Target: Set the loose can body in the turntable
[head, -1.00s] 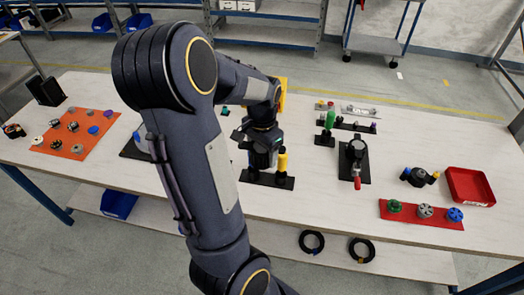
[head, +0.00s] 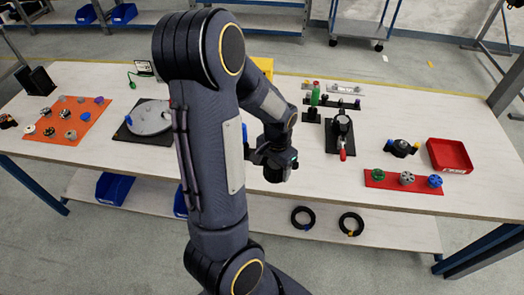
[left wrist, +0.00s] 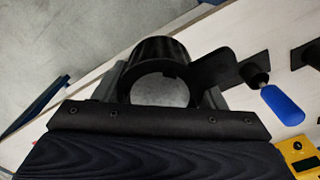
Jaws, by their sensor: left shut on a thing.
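The loose can body (head: 280,172) is a dark, short cylinder, partly covered by my gripper in the head view. In the left wrist view the can body (left wrist: 158,50) is a black open ring, with a dark flat piece beside it on the right. My left gripper (head: 268,156) is shut on it, holding it in front of the middle of the table. The fingers (left wrist: 166,92) lie on either side of the ring. The turntable (head: 150,117), a grey disc on a black base, sits at the left, partly behind my left arm. My right gripper is not in view.
An orange mat (head: 62,135) with several small parts lies at the far left. Right of my gripper stand a black clamp (head: 340,130) with a red handle, a red tray (head: 432,150) and a red strip (head: 392,183) with coloured knobs. The front middle table is largely bare.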

